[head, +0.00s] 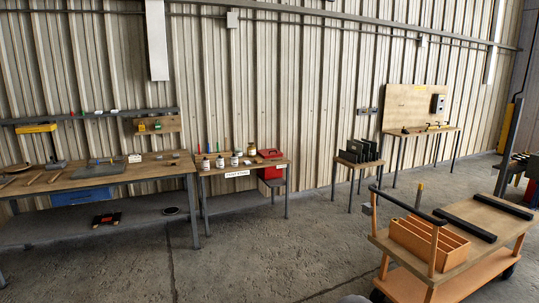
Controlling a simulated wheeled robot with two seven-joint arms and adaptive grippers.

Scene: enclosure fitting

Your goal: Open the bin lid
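No bin with a clearly visible lid can be made out in the head view. Neither of my grippers is in view.
A long workbench (130,172) with tools stands at the left, and the small table (220,173) holds several jars. A small stand (358,163) holds black upright pieces. A wooden cart (470,215) with an orange divided tray (428,243) is at the right. The central floor is clear.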

